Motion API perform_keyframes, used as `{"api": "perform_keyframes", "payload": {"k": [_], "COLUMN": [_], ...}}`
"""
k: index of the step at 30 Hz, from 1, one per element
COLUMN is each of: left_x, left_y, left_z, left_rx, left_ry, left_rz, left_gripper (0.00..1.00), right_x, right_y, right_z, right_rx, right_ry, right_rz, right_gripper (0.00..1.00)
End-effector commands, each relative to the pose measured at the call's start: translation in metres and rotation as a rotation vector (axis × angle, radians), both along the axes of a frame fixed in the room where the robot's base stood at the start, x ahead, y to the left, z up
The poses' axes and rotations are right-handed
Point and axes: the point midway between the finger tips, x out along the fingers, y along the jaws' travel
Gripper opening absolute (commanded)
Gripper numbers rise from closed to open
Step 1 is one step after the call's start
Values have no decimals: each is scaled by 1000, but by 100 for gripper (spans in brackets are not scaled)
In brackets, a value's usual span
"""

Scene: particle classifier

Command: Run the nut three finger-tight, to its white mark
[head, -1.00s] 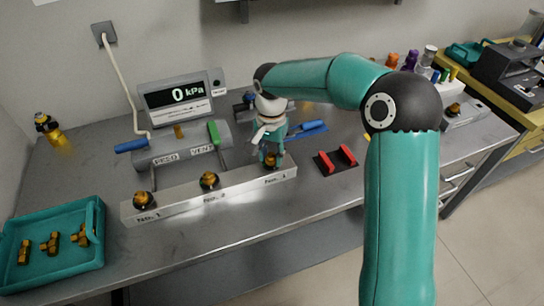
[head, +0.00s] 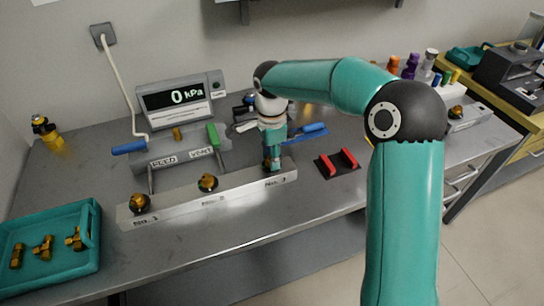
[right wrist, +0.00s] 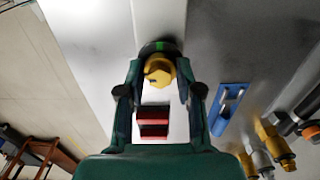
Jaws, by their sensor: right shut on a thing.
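The grey bar (head: 235,189) holds three brass fittings in a row. Nut three (right wrist: 158,70), a brass piece, is at the bar's right end, under my right gripper (head: 271,165). In the right wrist view my right gripper (right wrist: 159,76) points at the bar, with one finger on each side of the nut, shut on it. In the head view the fingers mostly hide the nut. I cannot make out its white mark. Fitting two (head: 207,182) and fitting one (head: 140,203) stand free on the bar. My left gripper is not in view.
A pressure display (head: 178,97) reads 0 kPa behind the bar, near blue (head: 129,148) and green (head: 213,135) handles. A red holder (head: 338,162) lies right of the bar. A teal tray (head: 50,280) with brass fittings is at left.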

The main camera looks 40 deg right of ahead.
Motion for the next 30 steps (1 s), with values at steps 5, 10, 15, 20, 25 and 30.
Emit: {"api": "perform_keyframes", "payload": {"k": [5,10,15,20,25,30], "left_x": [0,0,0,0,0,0], "left_y": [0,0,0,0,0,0], "left_z": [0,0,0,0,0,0], "left_rx": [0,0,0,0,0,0], "left_ry": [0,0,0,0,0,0], "left_rz": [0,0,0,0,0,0], "left_gripper": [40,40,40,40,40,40], "right_x": [3,3,3,3,2,1], "right_y": [-1,-1,-1,-1,0,0], "right_z": [5,5,5,4,2,2], "right_rx": [-2,-2,-2,-2,-1,0], "right_ry": [-16,-16,-16,-14,-8,-5], "right_rz": [-26,-28,-27,-26,-25,-25], "right_gripper": [0,0,0,58,60,60]}}
